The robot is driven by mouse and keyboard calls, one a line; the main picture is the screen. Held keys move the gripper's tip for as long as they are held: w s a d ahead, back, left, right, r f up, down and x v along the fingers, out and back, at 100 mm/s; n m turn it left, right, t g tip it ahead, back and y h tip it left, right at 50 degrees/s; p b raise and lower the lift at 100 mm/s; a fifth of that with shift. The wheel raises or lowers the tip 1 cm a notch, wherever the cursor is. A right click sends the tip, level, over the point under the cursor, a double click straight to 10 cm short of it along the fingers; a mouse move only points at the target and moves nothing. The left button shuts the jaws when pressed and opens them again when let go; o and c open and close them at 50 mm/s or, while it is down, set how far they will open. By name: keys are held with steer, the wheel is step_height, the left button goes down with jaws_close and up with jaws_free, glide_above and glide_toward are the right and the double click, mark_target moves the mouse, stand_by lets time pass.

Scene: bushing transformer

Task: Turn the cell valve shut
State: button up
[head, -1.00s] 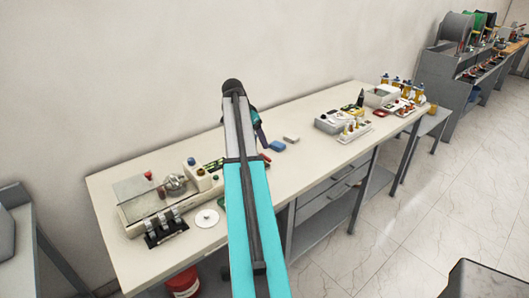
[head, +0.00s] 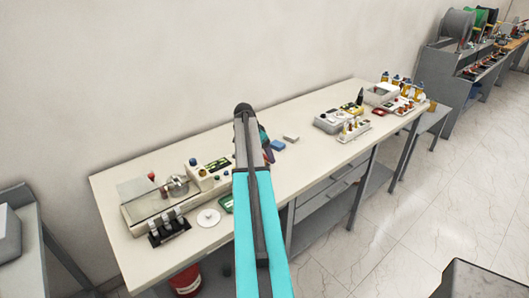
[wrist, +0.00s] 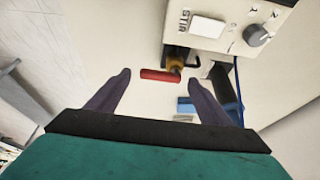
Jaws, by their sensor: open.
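In the wrist view, a red bar-shaped handle (wrist: 160,75) shows next to a brass fitting (wrist: 176,57); together they look like the cell valve. They sit at the edge of a pale box (wrist: 215,40) marked "STIR". My gripper (wrist: 159,82) is open, with its dark fingers on either side of the red handle in the picture. Whether the fingers are level with the handle in depth, I cannot tell. In the head view, my arm hides most of the gripper, and I cannot make out the valve.
The box carries a white switch (wrist: 208,27) and a dark knob (wrist: 257,35). In the head view, the long bench (head: 300,185) holds a test unit (head: 140,205) at left, a white disc (head: 208,218), a blue block (head: 278,145) and instruments (head: 345,125) at right.

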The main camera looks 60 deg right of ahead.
steer(key=shift+d+f, duration=0.1)
steer(key=shift+f, duration=0.2)
steer(key=c, duration=1)
steer(key=shift+d, duration=0.1)
steer(key=shift+c, duration=0.2)
